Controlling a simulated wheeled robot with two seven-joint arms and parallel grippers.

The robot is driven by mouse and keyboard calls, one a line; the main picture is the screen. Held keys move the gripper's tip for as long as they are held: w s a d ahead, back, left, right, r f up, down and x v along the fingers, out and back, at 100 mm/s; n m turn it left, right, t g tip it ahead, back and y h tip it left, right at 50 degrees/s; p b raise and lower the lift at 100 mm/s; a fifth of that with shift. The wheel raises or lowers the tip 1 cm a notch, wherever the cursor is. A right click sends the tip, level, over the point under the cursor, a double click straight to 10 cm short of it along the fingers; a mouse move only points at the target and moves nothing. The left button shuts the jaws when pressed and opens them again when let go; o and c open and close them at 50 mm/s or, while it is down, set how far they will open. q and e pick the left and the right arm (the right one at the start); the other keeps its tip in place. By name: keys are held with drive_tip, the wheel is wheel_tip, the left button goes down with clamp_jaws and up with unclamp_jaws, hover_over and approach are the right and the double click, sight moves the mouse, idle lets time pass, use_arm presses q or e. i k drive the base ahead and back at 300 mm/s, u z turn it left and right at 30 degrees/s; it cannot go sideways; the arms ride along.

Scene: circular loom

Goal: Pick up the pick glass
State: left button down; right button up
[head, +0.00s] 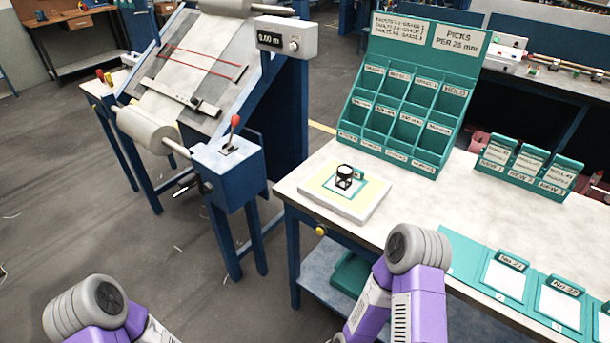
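The pick glass (345,177) is a small black folding magnifier. It stands upright on a cream pad with a teal square outline (362,209), near the left end of the pale worktable (312,178). Nothing touches it from above. Parts of my two arms show at the bottom of the head view, one at the lower left and one in front of the table. Neither gripper is in view.
A teal pigeonhole rack (427,75) stands behind the pad. Several teal card holders (527,162) stand to its right. Teal trays with white cards (505,279) lie along the front right. A blue inspection frame (230,173) with a red-knobbed lever stands left of the table.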

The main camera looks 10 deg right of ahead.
sight(344, 172)
drive_tip(key=u, duration=1.1)
drive_tip(key=i, duration=0.9)
drive_tip(key=z, duration=0.55)
